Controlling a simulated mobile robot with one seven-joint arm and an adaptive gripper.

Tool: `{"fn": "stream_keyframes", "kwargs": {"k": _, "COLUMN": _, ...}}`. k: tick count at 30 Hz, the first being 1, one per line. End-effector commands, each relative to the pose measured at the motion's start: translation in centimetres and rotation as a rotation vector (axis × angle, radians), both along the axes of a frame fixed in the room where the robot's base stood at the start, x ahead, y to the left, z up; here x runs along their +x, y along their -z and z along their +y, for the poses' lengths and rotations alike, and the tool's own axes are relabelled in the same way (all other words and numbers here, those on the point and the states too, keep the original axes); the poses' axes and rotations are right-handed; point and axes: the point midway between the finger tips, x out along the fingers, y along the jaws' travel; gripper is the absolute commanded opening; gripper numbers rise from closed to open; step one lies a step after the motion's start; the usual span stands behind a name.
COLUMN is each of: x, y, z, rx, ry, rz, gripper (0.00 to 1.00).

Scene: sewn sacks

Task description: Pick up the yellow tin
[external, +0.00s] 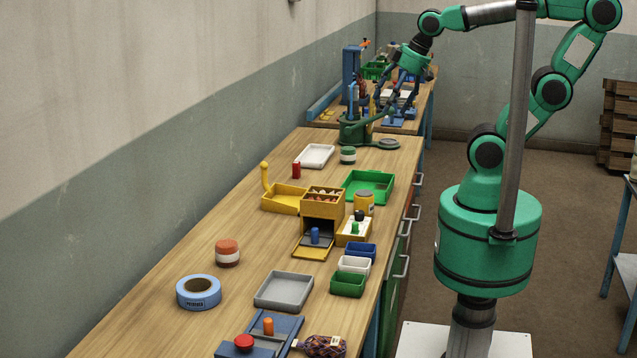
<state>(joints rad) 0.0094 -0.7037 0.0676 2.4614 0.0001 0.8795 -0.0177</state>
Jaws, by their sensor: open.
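The yellow tin (364,204) stands upright on the long wooden bench, with a greyish lid on top. It is just right of the yellow box with compartments and in front of the green tray. My gripper (395,103) hangs from the wrist above the far end of the bench, well behind the tin and apart from it. Its fingers are spread and nothing shows between them, though the cluttered background makes their tips hard to make out.
A yellow compartment box (322,204) stands close left of the tin, and a green tray (369,186) lies behind it. A small block with a black knob (359,216) is just in front. A blue and green machine (352,100) stands near my gripper. The bench's left side is mostly clear.

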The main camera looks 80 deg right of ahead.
Motion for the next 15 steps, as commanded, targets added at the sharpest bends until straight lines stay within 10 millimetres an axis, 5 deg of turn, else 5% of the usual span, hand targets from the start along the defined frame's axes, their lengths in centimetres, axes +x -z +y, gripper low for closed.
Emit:
{"fn": "stream_keyframes", "kwargs": {"k": 8, "x": 4.4, "y": 5.7, "z": -1.1, "rx": -0.013, "ry": -0.017, "rz": 0.164, "gripper": 0.76}}
{"fn": "stream_keyframes", "kwargs": {"k": 15, "x": 7.1, "y": 13.2, "z": -2.2, "rx": -0.015, "ry": -0.040, "rz": 0.318, "gripper": 0.76}}
